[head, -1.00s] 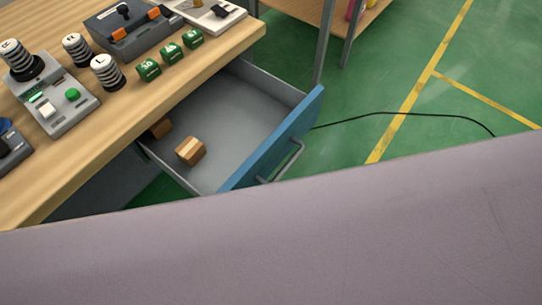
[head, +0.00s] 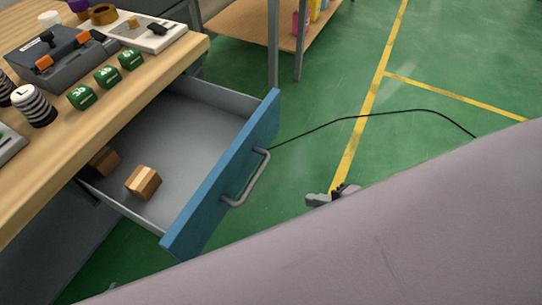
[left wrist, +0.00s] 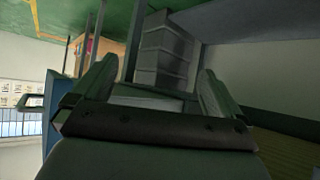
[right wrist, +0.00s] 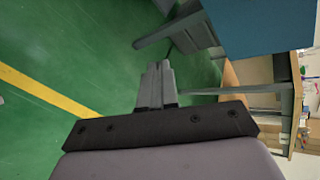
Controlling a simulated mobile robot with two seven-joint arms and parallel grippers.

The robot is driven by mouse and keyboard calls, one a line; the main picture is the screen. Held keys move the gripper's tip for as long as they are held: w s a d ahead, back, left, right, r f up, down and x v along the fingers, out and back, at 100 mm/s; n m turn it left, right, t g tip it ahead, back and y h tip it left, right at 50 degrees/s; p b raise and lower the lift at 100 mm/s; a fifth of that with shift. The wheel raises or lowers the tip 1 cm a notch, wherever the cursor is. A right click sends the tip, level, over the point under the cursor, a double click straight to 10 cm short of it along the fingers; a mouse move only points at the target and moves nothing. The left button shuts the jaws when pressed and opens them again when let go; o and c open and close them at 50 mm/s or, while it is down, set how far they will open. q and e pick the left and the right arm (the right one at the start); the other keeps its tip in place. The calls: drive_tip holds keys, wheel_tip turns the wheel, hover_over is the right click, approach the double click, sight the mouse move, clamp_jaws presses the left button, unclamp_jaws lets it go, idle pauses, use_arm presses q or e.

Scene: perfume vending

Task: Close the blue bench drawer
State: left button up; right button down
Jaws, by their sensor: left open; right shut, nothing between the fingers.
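The blue-fronted drawer (head: 225,180) is pulled out from under the wooden bench (head: 130,95) in the head view. Its grey bar handle (head: 250,180) is on the outer face. Two wooden blocks lie inside, one (head: 143,183) in plain view and one (head: 103,160) partly under the bench top. My right gripper (head: 333,194) is shut and empty, out in front of the drawer and apart from the handle. It shows shut in the right wrist view (right wrist: 157,83), with a blue panel at upper right. My left gripper (left wrist: 155,85) is open and empty, with a blue panel and handle at left.
Green number blocks (head: 108,76), a grey device (head: 65,62) and striped weights (head: 35,105) stand on the bench top. A shelf (head: 255,22) with bottles is behind. A black cable (head: 350,117) lies on the green floor. The floor before the drawer is open.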

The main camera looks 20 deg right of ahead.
drive_tip(key=w+d+r+m+t+y+b, duration=0.2)
drive_tip(key=m+y+b, duration=0.1)
drive_tip(key=m, duration=0.4)
drive_tip(key=m+t+y+b, duration=0.2)
drive_tip(key=m, duration=0.3)
approach(259, 144)
use_arm(q)
drive_tip(key=f, duration=0.4)
drive_tip(key=shift+w+d+f, duration=0.2)
drive_tip(key=shift+w+f, duration=0.05)
drive_tip(key=shift+f, duration=0.1)
use_arm(e)
drive_tip(key=x, duration=0.6)
drive_tip(key=shift+w+a, duration=0.2)
drive_tip(key=shift+w, duration=0.2)
